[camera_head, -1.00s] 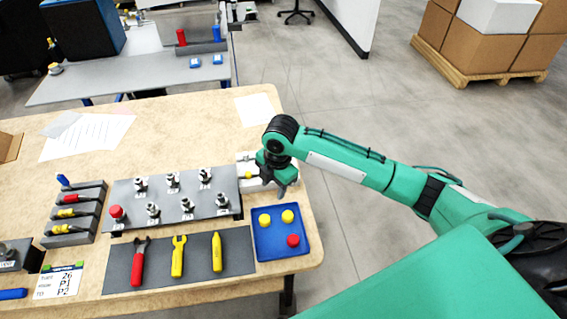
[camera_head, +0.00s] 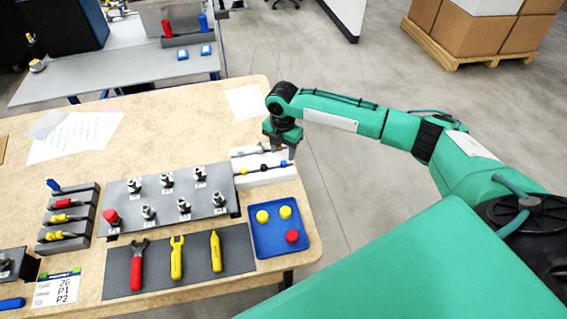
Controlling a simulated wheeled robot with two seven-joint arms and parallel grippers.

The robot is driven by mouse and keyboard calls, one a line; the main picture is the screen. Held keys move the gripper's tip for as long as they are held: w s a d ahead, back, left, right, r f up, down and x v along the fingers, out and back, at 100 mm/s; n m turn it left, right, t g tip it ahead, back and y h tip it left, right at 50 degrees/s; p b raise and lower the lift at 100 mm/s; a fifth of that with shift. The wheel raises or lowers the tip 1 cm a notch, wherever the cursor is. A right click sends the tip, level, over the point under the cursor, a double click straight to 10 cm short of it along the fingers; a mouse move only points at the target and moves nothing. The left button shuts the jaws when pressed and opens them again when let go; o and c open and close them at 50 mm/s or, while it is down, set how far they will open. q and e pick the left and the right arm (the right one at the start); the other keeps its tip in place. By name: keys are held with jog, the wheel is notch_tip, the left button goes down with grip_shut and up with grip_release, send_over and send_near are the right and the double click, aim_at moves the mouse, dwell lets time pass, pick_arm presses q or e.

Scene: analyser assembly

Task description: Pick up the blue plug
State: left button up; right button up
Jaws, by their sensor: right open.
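A white holder (camera_head: 270,179) stands at the right side of the bench, with small plugs in a row along it. One plug (camera_head: 262,168) in the middle looks dark, and I cannot tell for sure that it is blue. My right gripper (camera_head: 282,152) is open and points down over the back right part of the holder. I see nothing between its fingers, and I cannot tell whether they touch anything. My left gripper is not in view.
A blue tray (camera_head: 262,246) with yellow and red caps lies in front of the holder. A grey plate (camera_head: 128,196) with several metal fittings stands to the left. Tools lie on a dark mat (camera_head: 202,279). A grey rack (camera_head: 90,204) holds handled tools.

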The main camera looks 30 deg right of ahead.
aim_at(284, 162)
jog(key=f, duration=0.1)
jog(key=f+p, duration=0.1)
jog(key=f, duration=0.2)
jog(key=shift+w+d+f+p, duration=0.15)
jog(key=shift+d+f+p, duration=0.15)
jog(key=shift+f+p, duration=0.1)
jog(key=shift+f, duration=0.4)
grip_shut()
